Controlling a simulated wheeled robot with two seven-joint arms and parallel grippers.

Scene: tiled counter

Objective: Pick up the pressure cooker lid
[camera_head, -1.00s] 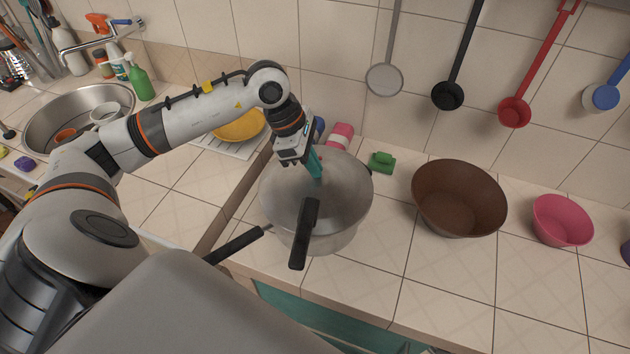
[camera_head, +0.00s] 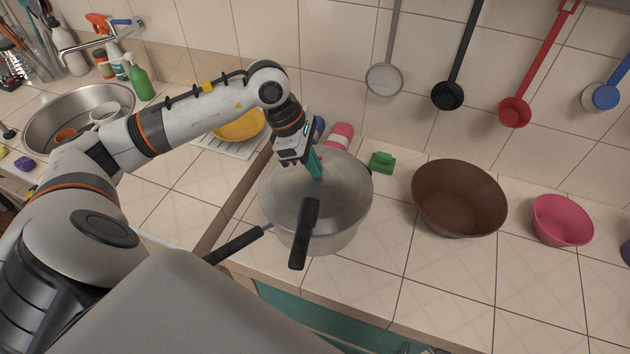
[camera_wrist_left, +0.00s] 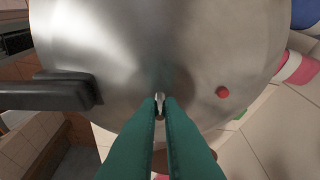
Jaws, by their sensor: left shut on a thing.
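The pressure cooker lid (camera_head: 338,187) is a grey metal disc with a black handle (camera_head: 304,233) pointing toward the front. It sits on the pressure cooker pot (camera_head: 330,241), whose own black handle (camera_head: 235,245) points to the left. My left gripper (camera_head: 315,172) is over the back part of the lid. In the left wrist view its green fingers (camera_wrist_left: 160,105) are closed together on a small metal knob (camera_wrist_left: 159,104) on the lid. A small red button (camera_wrist_left: 222,92) is on the lid to the right of the fingers. My right gripper is not in view.
A brown bowl (camera_head: 459,200) and a pink bowl (camera_head: 562,221) stand to the right on the counter. A green object (camera_head: 382,162) and a pink object (camera_head: 341,135) lie behind the cooker. A sink (camera_head: 66,118) is at the far left.

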